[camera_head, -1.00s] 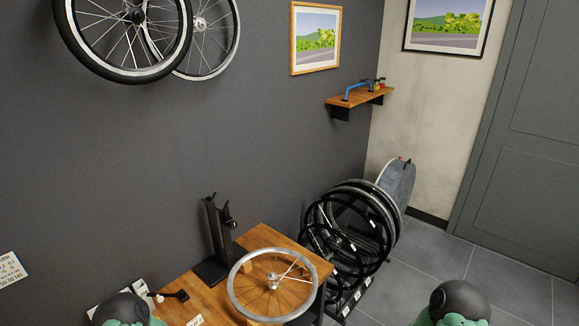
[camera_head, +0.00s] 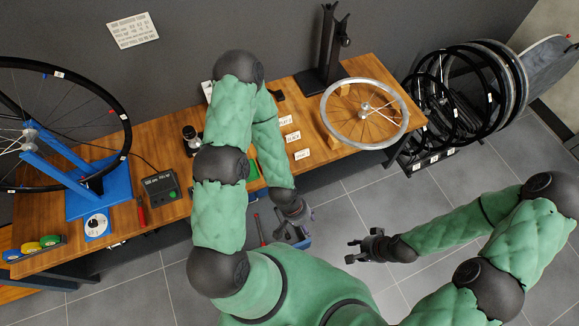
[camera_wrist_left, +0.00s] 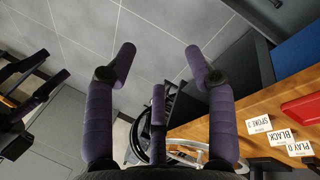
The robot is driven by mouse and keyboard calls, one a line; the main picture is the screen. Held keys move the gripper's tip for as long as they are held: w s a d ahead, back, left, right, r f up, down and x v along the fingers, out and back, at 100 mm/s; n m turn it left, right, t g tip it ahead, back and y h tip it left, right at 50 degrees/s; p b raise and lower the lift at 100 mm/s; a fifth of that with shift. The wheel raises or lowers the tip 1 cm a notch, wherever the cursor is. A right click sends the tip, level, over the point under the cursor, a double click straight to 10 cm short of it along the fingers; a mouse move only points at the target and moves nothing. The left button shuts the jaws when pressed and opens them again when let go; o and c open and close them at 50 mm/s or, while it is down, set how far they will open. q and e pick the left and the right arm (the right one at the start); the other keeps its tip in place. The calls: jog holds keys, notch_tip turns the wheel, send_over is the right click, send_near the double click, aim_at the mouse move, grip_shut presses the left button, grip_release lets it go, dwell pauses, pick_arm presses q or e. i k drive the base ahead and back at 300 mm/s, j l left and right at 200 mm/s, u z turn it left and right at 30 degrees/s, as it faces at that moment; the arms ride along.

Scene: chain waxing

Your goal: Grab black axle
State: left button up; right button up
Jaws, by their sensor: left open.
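I cannot make out a black axle for certain in either view. The "BLACK" card in the left wrist view (camera_wrist_left: 282,137) lies on the bench between two other white cards. My left gripper (camera_head: 298,232) is open and empty, in front of the bench's near edge. Its spread fingers fill the middle of the left wrist view (camera_wrist_left: 160,58), with floor behind them. My right gripper (camera_head: 353,252) hangs over the floor to the right, its fingers apart and empty. My left arm hides part of the bench.
The wooden bench (camera_head: 170,160) carries a blue truing stand (camera_head: 95,195) with a black wheel, a dark meter box (camera_head: 161,189), a black upright stand (camera_head: 322,72) and a silver wheel (camera_head: 329,117). A blue box (camera_head: 303,243) is below my left gripper. Wheels (camera_head: 455,105) stand right.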

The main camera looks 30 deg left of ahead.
aim_at(288, 236)
jog(key=i+l+u, duration=0.15)
jog(key=u, duration=0.15)
jog(key=i+l+u, duration=0.25)
jog(key=k+u, duration=0.1)
jog(key=u, duration=1.55)
